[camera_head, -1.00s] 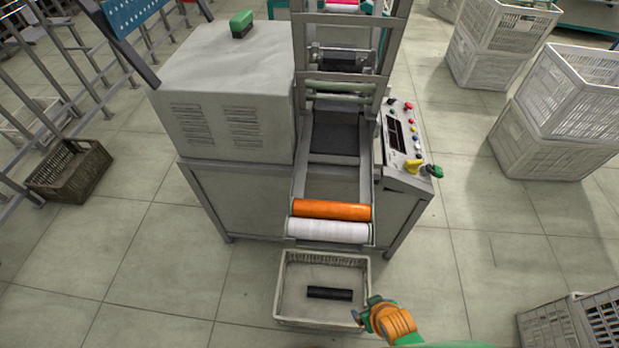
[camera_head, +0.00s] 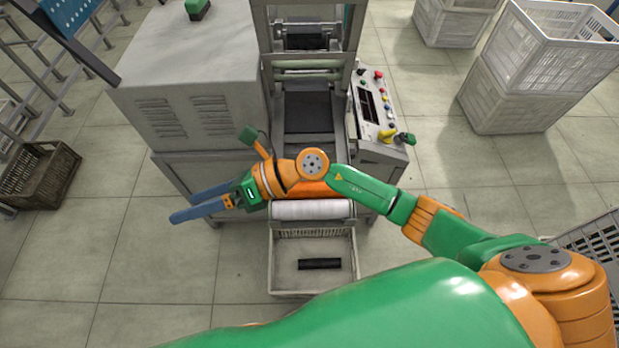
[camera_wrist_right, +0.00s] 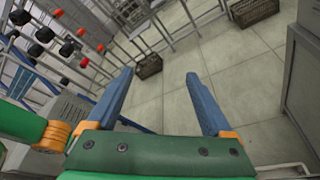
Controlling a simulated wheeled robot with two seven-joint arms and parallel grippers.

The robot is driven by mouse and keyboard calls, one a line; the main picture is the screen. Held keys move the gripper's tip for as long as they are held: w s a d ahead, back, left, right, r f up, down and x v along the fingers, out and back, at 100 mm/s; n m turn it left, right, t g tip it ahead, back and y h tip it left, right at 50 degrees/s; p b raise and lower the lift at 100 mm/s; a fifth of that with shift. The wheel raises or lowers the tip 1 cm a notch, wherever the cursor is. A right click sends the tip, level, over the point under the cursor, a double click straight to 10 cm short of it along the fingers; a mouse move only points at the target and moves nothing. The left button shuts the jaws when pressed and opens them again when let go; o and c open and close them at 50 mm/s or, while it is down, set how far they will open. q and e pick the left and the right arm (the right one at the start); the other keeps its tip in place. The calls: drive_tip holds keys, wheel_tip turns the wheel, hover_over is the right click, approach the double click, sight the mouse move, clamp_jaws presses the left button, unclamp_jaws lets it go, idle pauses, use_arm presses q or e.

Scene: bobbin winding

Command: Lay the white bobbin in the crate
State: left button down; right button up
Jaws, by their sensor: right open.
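The white bobbin (camera_head: 311,210) lies across the front of the machine in the head view, in front of the orange bobbin (camera_head: 318,188), which is partly covered by my right arm. The crate (camera_head: 312,285) stands on the floor just below the machine front and holds a dark bar (camera_head: 319,264). My right gripper (camera_head: 187,207) is left of the white bobbin's left end, with its blue fingers pointing left, apart and empty. My left gripper is not in view.
The winding machine (camera_head: 187,75) fills the upper middle, with a control panel (camera_head: 377,112) at its right. White crates (camera_head: 545,60) are stacked at the upper right. A brown crate (camera_head: 40,172) is at the left. The floor at the lower left is clear.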

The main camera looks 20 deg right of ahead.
drive_tip(key=d+f+n+g+h, duration=0.2)
drive_tip(key=d+f+n+h, duration=0.2)
drive_tip(key=d+f+h, duration=0.3)
drive_tip(key=n+h+b, duration=0.1)
drive_tip(key=n+h, duration=0.1)
drive_tip(key=h, duration=0.6)
hover_over(311, 206)
wheel_tip(311, 206, down, 5)
drive_tip(key=shift+t, duration=0.3)
wheel_tip(311, 206, down, 6)
drive_tip(key=b, duration=0.4)
drive_tip(key=shift+w+r, duration=0.1)
